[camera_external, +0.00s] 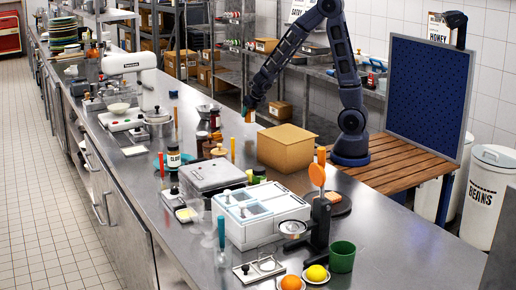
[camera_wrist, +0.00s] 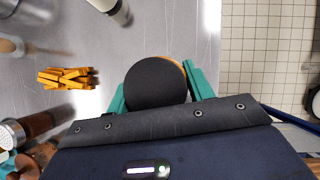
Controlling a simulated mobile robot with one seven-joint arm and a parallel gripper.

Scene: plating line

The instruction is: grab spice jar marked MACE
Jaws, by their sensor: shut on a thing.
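My gripper (camera_wrist: 155,84) has teal fingers, one on each side of a round jar with a black lid (camera_wrist: 154,86). It is shut on this jar, seen from above; a sliver of orange shows at the jar's edge. No label is readable, so I cannot tell whether it says MACE. In the external view my gripper (camera_external: 249,112) is small, at the counter's far side, behind a cardboard box. Another black-lidded jar (camera_external: 173,157) with a white label stands on the counter; its lettering looks like it begins with CL.
The cardboard box (camera_external: 286,147) stands close to my gripper. A white container with compartments (camera_external: 262,229) and a grey-lidded box (camera_external: 213,175) stand nearer.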

